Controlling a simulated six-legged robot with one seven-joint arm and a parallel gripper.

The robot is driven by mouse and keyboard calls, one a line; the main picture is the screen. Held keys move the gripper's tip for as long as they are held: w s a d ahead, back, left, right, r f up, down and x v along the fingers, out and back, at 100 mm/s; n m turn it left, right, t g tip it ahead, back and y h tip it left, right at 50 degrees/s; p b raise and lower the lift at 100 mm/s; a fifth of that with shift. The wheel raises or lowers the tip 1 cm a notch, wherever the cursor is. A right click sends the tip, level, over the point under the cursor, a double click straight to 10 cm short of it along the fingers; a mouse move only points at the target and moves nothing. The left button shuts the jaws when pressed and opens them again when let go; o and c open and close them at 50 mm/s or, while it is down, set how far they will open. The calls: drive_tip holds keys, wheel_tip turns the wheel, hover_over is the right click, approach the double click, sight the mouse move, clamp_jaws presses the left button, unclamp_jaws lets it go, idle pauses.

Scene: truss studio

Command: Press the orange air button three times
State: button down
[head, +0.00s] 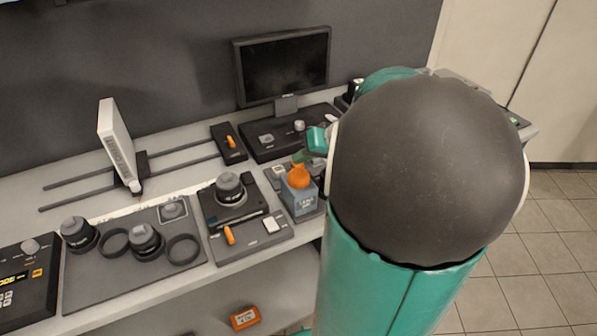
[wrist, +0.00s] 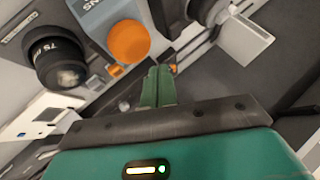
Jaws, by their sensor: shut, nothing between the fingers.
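The orange air button (head: 298,177) is a rounded orange cap on top of a blue-grey box (head: 300,203) at the bench's front right. In the wrist view the orange button (wrist: 129,41) is a round disc, up and to the left of my fingertips. My gripper (head: 299,158) shows only in part in the head view, with its green fingers just behind and above the button. In the wrist view my gripper (wrist: 158,71) has its two green fingers together with nothing between them. I cannot tell whether the fingertips touch the button. My arm hides what lies to the right.
A lens stand (head: 231,190) with an orange lever is left of the box. A dark mat (head: 120,270) holds lenses and rings. Behind are a monitor (head: 285,65), a rail with a white panel (head: 118,140) and a small block with an orange lever (head: 229,143).

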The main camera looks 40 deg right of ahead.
sight(303, 174)
drive_tip(key=shift+r, duration=1.8)
